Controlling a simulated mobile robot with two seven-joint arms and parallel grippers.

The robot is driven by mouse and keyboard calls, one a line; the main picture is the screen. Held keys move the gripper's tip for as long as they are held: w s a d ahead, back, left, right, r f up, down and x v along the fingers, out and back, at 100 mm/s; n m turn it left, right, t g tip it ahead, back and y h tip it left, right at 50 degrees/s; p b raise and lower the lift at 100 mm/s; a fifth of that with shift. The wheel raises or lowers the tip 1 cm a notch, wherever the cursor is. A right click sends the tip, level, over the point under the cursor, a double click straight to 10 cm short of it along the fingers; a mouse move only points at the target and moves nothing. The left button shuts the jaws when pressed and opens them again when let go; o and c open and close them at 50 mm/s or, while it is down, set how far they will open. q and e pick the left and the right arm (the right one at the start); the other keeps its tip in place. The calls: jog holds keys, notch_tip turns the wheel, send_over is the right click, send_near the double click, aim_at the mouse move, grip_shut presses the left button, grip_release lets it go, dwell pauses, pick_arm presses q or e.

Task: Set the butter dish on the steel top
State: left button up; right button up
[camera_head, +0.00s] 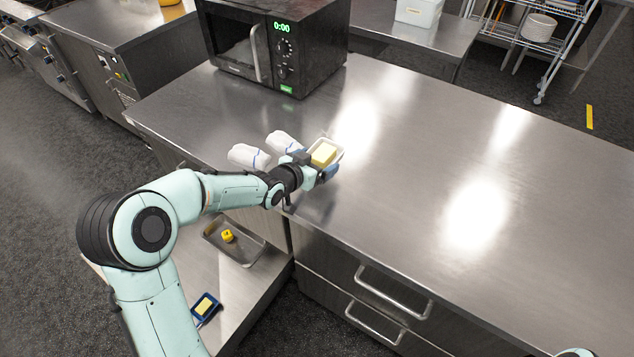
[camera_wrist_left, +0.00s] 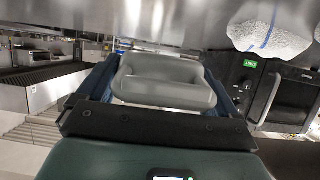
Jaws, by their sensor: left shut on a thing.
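My left gripper (camera_head: 317,168) is shut on the dish, near the front edge of the steel top (camera_head: 420,150). In the left wrist view the dish (camera_wrist_left: 168,80) shows grey between the two blue fingers of the gripper (camera_wrist_left: 165,95). I cannot tell whether the dish touches the steel top or is a little above it. My right gripper is out of view.
Two rolled white cloths (camera_head: 248,157) (camera_head: 284,143) lie left of the gripper. A black microwave (camera_head: 275,45) stands at the back left. A lower shelf holds a tray (camera_head: 252,250) with a small yellow item. The steel top's middle and right are clear.

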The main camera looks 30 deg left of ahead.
pick_arm(q)
jog(key=shift+w+f, duration=0.1)
jog(key=shift+f, duration=2.9)
jog(key=shift+f+b, duration=0.15)
jog(key=shift+b, duration=0.2)
jog(key=o, duration=0.8)
